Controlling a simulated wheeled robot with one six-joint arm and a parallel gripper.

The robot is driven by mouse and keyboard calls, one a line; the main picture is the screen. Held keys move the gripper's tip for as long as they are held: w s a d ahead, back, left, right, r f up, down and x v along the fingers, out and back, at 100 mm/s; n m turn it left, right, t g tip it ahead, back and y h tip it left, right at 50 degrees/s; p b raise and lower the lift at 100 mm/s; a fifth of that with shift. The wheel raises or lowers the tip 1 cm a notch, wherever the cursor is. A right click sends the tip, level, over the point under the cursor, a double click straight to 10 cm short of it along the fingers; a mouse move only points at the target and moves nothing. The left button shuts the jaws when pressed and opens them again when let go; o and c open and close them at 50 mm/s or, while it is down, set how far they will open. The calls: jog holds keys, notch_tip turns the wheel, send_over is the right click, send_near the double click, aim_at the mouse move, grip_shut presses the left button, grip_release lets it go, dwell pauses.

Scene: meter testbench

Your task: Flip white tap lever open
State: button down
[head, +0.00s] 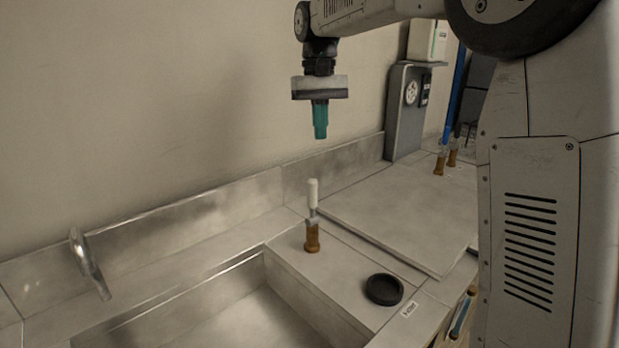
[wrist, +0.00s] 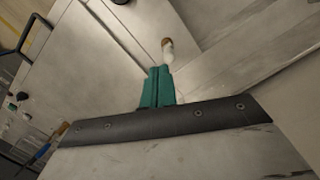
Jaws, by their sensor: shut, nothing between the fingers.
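The white tap lever (head: 313,193) stands upright on a brass-brown tap body (head: 312,237) on the steel counter beside the sink. My gripper (head: 320,136) hangs above the lever, pointing down, with its teal fingers shut and empty. A clear gap shows between the fingertips and the lever top in the head view. In the wrist view the shut fingers (wrist: 157,70) appear just beside the white lever (wrist: 168,50), with the brown tap part (wrist: 167,42) seen past it.
A sink basin (head: 215,325) with a curved metal spout (head: 88,262) lies to the left. A black round cap (head: 384,289) sits on the counter near the tap. A grey meter box (head: 404,110) and more brown taps (head: 440,160) stand at the back right. A raised steel panel (head: 400,215) lies right.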

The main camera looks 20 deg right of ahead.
jog(key=w+f+g, duration=0.1)
jog(key=w+f, duration=0.3)
jog(key=w, duration=0.7)
jog(key=shift+a+f, duration=0.2)
jog(key=shift+f, duration=0.05)
jog(key=shift+f, duration=0.1)
send_near(312, 203)
jog(key=shift+w+f, duration=1)
jog(key=shift+f, duration=1.5)
jog(key=shift+d, duration=0.35)
jog(key=shift+d, duration=0.1)
